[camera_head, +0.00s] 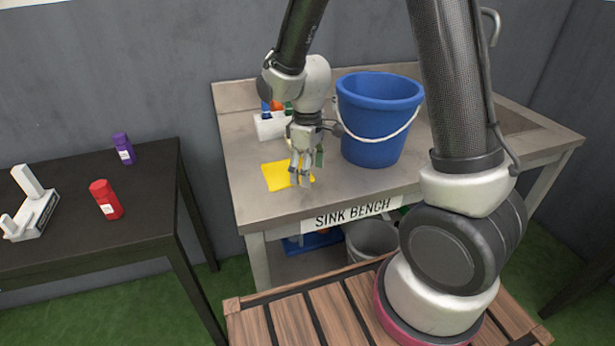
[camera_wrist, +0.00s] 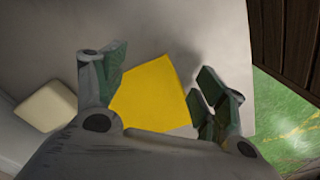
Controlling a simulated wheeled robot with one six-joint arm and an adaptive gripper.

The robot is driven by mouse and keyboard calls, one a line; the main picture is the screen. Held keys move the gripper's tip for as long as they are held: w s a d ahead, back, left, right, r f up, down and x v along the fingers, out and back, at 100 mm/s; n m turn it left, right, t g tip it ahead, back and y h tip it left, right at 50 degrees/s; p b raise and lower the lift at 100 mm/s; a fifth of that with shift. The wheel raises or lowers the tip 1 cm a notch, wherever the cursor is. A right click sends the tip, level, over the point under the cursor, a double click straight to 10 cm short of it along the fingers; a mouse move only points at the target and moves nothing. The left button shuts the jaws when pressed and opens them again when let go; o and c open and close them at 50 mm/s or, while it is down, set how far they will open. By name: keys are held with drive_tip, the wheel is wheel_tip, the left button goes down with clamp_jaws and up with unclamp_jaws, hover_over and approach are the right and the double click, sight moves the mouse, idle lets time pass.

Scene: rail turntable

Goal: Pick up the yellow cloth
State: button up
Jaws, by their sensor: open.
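The yellow cloth (camera_head: 276,177) lies flat on the sink bench (camera_head: 252,208), left of the blue bucket. In the wrist view the cloth (camera_wrist: 152,95) shows between the two spread fingers of my gripper (camera_wrist: 160,88). In the head view my gripper (camera_head: 301,178) points down over the right part of the cloth and hides some of it. The fingers are open and hold nothing. I cannot tell how far the fingertips are above the cloth.
A blue bucket (camera_head: 375,130) with a white handle stands close right of my gripper. A white container (camera_head: 270,126) and bottles stand behind. A dark table (camera_head: 90,240) at left holds a red bottle (camera_head: 106,199) and a purple bottle (camera_head: 123,148). The bench front is clear.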

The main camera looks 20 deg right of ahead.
drive_tip(key=shift+f, duration=0.55)
drive_tip(key=shift+s, duration=0.1)
drive_tip(key=c, duration=0.8)
drive_tip(key=shift+c, duration=0.2)
drive_tip(key=shift+r, duration=0.2)
drive_tip(key=shift+c, duration=0.6)
wheel_tip(320, 180, up, 3)
drive_tip(key=shift+r, duration=0.15)
clamp_jaws()
wheel_tip(320, 180, up, 8)
drive_tip(key=shift+r, duration=0.15)
